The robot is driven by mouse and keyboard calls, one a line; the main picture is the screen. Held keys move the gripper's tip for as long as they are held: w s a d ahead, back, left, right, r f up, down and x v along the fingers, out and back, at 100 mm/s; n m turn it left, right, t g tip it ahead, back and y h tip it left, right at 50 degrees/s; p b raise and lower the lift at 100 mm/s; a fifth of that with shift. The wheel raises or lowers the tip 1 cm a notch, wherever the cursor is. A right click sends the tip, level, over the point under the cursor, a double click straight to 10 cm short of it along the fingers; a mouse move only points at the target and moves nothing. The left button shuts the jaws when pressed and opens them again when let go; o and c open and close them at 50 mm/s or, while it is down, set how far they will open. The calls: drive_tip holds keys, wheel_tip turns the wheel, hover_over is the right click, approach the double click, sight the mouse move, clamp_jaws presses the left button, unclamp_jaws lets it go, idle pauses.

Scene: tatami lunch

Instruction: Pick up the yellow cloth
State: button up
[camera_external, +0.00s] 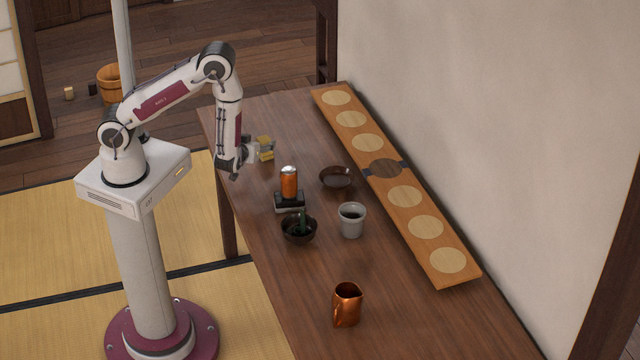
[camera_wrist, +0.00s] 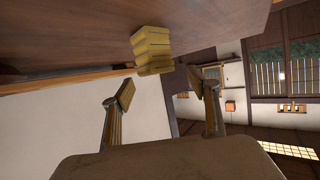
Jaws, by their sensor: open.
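The yellow cloth (camera_external: 265,150) is a folded, layered block on the far part of the wooden table. In the wrist view the cloth (camera_wrist: 152,48) shows at the upper middle, against the table top, which appears tilted along the top of the picture. My gripper (camera_external: 251,151) is low over the table in the external view, just left of the cloth and pointing toward it. In the wrist view my gripper (camera_wrist: 160,92) is open, its two fingers spread and nothing between them. The cloth appears beyond the fingertips, roughly in line with the gap.
An orange can (camera_external: 289,183) stands on a dark stand (camera_external: 290,201). A dark bowl (camera_external: 299,229), brown bowl (camera_external: 337,177), grey cup (camera_external: 352,220) and copper mug (camera_external: 347,304) are nearer. A long board (camera_external: 440,274) lies along the wall. The table (camera_external: 285,285) has clear room at its near left.

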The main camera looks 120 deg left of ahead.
sight(263, 141)
drive_tip(key=shift+w+x, duration=0.15)
drive_tip(key=shift+x, duration=1.15)
drive_tip(key=shift+w+x, duration=0.15)
drive_tip(key=shift+x, duration=1.15)
drive_tip(key=shift+d+f, duration=0.1)
drive_tip(key=c, duration=1.2)
